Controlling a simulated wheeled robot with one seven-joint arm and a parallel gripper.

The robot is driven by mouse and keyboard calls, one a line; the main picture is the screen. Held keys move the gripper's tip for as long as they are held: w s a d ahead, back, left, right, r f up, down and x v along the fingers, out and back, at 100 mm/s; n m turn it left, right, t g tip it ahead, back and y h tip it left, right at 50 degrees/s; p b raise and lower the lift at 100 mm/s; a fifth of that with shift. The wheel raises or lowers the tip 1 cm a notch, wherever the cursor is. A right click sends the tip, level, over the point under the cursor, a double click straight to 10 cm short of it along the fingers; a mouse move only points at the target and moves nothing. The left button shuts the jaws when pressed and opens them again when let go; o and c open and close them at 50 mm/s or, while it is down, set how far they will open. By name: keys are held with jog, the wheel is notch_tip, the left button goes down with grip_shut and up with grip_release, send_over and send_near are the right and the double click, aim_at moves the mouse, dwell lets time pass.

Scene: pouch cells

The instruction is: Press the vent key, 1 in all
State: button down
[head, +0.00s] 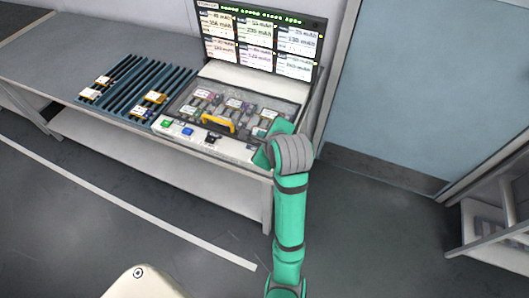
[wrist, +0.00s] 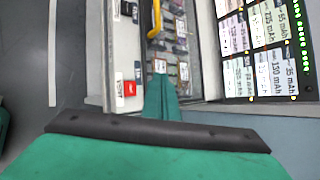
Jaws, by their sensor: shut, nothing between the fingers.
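The tester's front strip (head: 232,150) carries a row of keys: a green key (head: 166,124), a blue key (head: 187,131) and a black one (head: 211,139). A red key (wrist: 130,88) with a small label beside it shows in the wrist view; the label is too small to read for sure. In the head view my arm covers most of that end of the strip. My gripper (wrist: 161,82) is shut and empty. In the wrist view it appears to the right of the red key, over the near end of the lidded chamber. I cannot tell its height.
The chamber lid has a yellow handle (head: 218,123). A screen with several readouts (head: 260,38) stands behind it. A blue slotted rack (head: 135,88) with several pouch cells lies to the left on the bench (head: 50,62). The floor in front is clear.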

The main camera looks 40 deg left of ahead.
jog(key=shift+w+r, duration=0.15)
jog(key=shift+r, duration=0.2)
jog(key=shift+f, duration=0.15)
jog(key=shift+f, duration=4.25)
jog(key=shift+f, duration=0.1)
jog(key=shift+f, duration=0.35)
